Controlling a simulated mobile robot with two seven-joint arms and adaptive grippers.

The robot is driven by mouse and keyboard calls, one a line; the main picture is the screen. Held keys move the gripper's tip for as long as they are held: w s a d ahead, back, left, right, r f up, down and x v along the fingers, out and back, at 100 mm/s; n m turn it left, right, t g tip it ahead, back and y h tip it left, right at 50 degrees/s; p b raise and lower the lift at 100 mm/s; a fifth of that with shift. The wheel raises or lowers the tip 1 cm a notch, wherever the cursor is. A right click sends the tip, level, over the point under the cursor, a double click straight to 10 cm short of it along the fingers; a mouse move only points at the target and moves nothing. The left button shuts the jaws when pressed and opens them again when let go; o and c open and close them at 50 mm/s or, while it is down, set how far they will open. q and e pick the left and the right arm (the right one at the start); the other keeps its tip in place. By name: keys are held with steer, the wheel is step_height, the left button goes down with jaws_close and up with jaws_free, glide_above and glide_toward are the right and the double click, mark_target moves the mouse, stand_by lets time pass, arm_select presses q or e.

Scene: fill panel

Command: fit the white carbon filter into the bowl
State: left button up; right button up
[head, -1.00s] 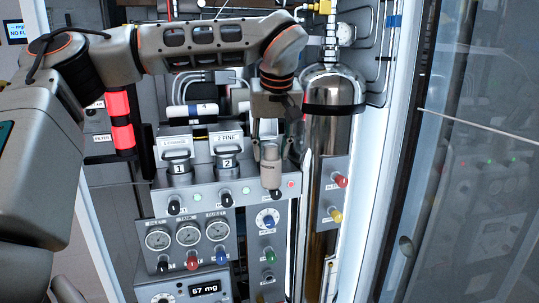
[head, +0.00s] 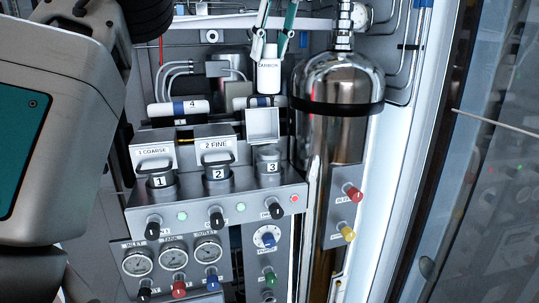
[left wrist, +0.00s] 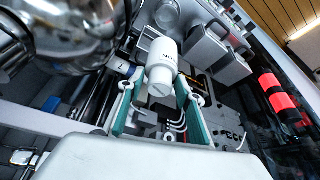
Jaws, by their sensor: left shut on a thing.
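The white carbon filter (head: 268,77) is a small upright cylinder with dark lettering, near the top middle of the head view. My left gripper (head: 270,48) is shut on its upper end, with one finger on each side. The left wrist view also shows the filter (left wrist: 161,75) between the teal-padded fingers. The grey bowl (head: 268,161) marked 3 sits in the panel below the filter, clear of it. An open, square lid (head: 262,125) stands up behind that bowl. The inside of the bowl is hard to make out. My right gripper is not in view.
Bowls 1 (head: 158,180) and 2 (head: 219,174) sit to the left under their handles. A shiny tank (head: 334,130) stands close on the right. Black knobs (head: 216,216) line the panel front. A white cylinder marked 4 (head: 191,107) lies behind.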

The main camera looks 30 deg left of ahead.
arm_select(q)
step_height(320, 180, down, 20)
steer(key=shift+r, duration=0.25)
stand_by(0.4)
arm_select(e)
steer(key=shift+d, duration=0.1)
arm_select(q)
steer(key=o, duration=1.5)
steer(key=shift+a+f, duration=0.1)
steer(key=shift+f, duration=0.05)
